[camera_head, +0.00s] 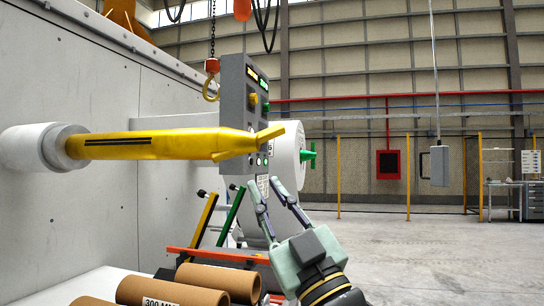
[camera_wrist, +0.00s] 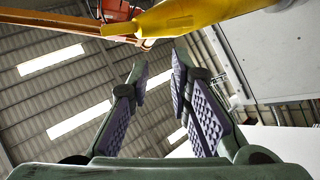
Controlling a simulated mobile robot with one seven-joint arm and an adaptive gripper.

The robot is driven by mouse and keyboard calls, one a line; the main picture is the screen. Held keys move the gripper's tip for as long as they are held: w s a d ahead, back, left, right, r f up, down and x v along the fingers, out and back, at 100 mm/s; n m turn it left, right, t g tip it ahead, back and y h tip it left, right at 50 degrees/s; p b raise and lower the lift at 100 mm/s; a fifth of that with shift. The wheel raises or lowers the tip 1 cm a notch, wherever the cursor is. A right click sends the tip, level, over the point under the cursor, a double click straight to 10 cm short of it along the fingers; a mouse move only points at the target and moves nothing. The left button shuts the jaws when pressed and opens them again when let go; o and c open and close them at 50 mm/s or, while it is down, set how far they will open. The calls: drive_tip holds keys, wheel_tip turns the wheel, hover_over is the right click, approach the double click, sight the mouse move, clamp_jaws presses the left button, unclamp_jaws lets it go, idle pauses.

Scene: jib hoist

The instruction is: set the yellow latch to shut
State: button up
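A long yellow bar (camera_head: 160,145) reaches right from a white round mount on the grey wall. Its tapered right end has yellow prongs, which look like the yellow latch (camera_head: 270,132). One prong points up and right; another (camera_head: 225,157) sticks out below, so they look spread. My gripper (camera_head: 267,181) is below and apart from this end, fingers pointing up. It is open and empty. In the wrist view, the yellow bar (camera_wrist: 195,15) crosses the top, and a thin yellow prong (camera_wrist: 119,28) sticks out to its left, beyond my open fingertips (camera_wrist: 160,62).
A grey control panel (camera_head: 237,95) with buttons is behind the bar's tip. A hook (camera_head: 211,86) hangs by a chain. A white roll (camera_head: 288,160) with a green end piece is behind. Brown tubes (camera_head: 217,281) lie below. Floor to the right is clear.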

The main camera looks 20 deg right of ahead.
drive_tip(key=s+d+h, duration=0.1)
drive_tip(key=d, duration=0.1)
drive_tip(key=s+d+m+h, duration=0.1)
drive_tip(key=s+d+h, duration=0.1)
drive_tip(key=d, duration=0.1)
drive_tip(key=shift+d+f, duration=0.2)
drive_tip(key=shift+d, duration=0.15)
clamp_jaws()
drive_tip(key=p, duration=0.5)
approach(272, 137)
drive_tip(key=shift+h, duration=0.4)
drive_tip(key=x, duration=0.5)
drive_tip(key=shift+w+a+r, duration=0.1)
drive_tip(key=shift+w+r, duration=0.1)
drive_tip(key=shift+r, duration=0.1)
drive_tip(key=shift+w+a+r, duration=0.1)
drive_tip(key=shift+w+r, duration=0.2)
drive_tip(key=shift+w, duration=0.25)
drive_tip(key=shift+r+y, duration=0.1)
drive_tip(key=shift+y, duration=0.6)
